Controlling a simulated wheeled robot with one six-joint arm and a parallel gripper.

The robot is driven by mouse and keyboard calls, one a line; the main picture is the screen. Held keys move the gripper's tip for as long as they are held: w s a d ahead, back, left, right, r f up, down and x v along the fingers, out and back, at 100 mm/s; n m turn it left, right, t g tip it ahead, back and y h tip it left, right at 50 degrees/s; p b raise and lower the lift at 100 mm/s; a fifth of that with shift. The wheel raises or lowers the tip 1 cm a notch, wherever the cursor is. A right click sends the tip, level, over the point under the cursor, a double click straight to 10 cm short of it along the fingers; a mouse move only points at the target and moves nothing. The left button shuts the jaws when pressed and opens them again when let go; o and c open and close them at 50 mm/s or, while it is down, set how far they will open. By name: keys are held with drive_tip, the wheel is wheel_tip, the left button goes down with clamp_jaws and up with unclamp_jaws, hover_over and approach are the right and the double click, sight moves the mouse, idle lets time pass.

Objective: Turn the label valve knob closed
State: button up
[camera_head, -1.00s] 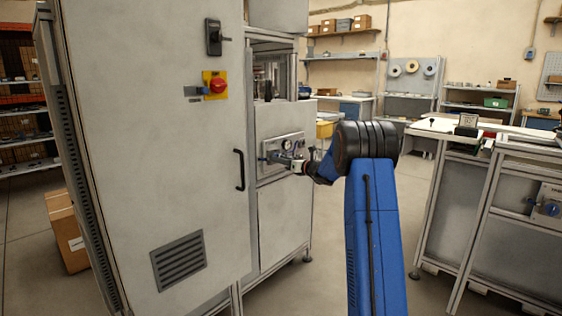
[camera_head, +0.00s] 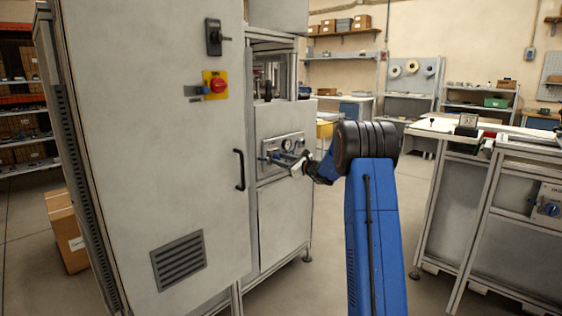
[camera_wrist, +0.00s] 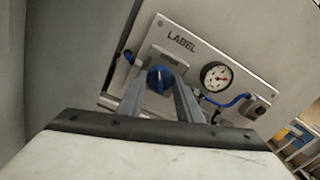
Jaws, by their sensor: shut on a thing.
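The label valve knob (camera_wrist: 158,78) is blue and round, on a pale plate marked LABEL (camera_wrist: 185,45) in the wrist view. My gripper (camera_wrist: 160,92) has a finger on either side of the knob and is shut on it. In the head view my gripper (camera_head: 299,166) reaches the valve panel (camera_head: 270,150) on the machine front, and the knob is too small and covered to make out there. The panel looks tilted in the wrist view. The knob's exact turn angle is hard to read.
A pressure gauge (camera_wrist: 216,77) and blue tubing (camera_wrist: 233,101) sit right of the knob on the same plate. A tall grey cabinet (camera_head: 150,130) with a black handle (camera_head: 239,170) stands left of the panel. A workbench (camera_head: 480,150) stands at the right.

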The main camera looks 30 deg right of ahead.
drive_tip(key=n, duration=1.1)
drive_tip(key=shift+f+n, duration=0.1)
drive_tip(key=shift+n, duration=0.4)
drive_tip(key=o, duration=1)
drive_tip(key=shift+o, duration=0.2)
drive_tip(key=v, duration=1.7)
drive_tip(key=shift+s, duration=0.2)
